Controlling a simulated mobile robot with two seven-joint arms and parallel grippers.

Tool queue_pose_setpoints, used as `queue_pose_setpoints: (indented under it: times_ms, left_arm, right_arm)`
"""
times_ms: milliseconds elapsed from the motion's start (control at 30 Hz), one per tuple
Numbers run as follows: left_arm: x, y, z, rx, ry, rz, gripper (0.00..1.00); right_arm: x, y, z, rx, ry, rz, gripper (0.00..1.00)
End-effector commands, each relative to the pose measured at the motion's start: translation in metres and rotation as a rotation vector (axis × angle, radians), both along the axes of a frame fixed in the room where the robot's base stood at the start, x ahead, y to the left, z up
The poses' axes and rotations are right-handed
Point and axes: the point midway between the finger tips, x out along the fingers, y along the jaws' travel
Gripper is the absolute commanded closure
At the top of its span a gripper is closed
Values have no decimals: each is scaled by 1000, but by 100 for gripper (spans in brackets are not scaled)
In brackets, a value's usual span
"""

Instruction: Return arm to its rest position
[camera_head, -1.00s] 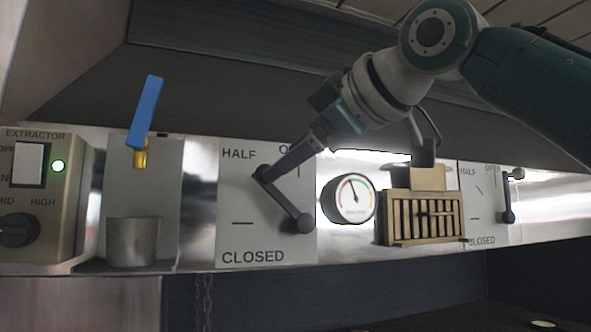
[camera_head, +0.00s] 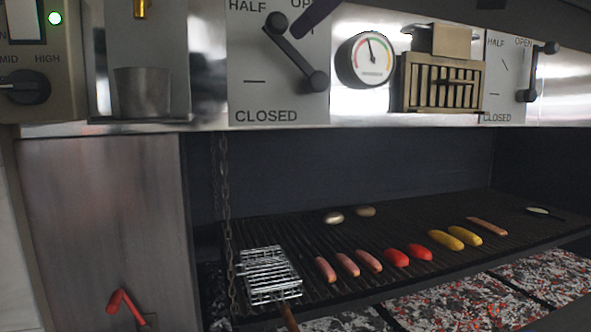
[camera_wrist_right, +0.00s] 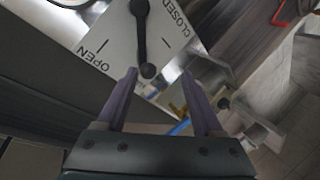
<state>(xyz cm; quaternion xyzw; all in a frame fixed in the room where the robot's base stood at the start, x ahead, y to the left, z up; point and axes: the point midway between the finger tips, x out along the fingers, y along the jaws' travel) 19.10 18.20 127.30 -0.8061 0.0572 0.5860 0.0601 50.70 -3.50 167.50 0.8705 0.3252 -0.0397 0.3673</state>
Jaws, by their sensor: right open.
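My right gripper (camera_head: 315,15) shows at the top of the head view only as a purple finger, beside the upper end of the dark lever (camera_head: 297,52) on the left damper plate (camera_head: 250,92). The plate is marked HALF, OPEN and CLOSED, and the lever slants down to the right to a round knob. In the right wrist view the gripper (camera_wrist_right: 159,78) has its two purple fingers spread wide, with nothing held. The lever (camera_wrist_right: 142,35) and its knob lie just beyond the fingertips; contact cannot be told. My left gripper is in neither view.
A round gauge (camera_head: 365,59), a slatted vent box (camera_head: 440,82) and a second lever plate (camera_head: 497,80) line the panel. A metal cup (camera_head: 142,92) stands at left.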

Motion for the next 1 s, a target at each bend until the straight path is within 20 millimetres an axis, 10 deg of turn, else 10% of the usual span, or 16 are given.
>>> queue_pose_setpoints:
  times_ms: [267,500,700,1000]
  left_arm:
    - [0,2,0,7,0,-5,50]
    - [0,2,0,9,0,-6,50]
    - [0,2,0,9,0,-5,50]
    - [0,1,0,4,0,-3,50]
  right_arm:
    - [-38,-13,-164,92,319,-131,31]
    - [-116,-51,-288,164,615,-365,31]
    - [-198,-91,-356,175,822,-597,31]
    - [-299,-139,-398,130,1013,-873,31]
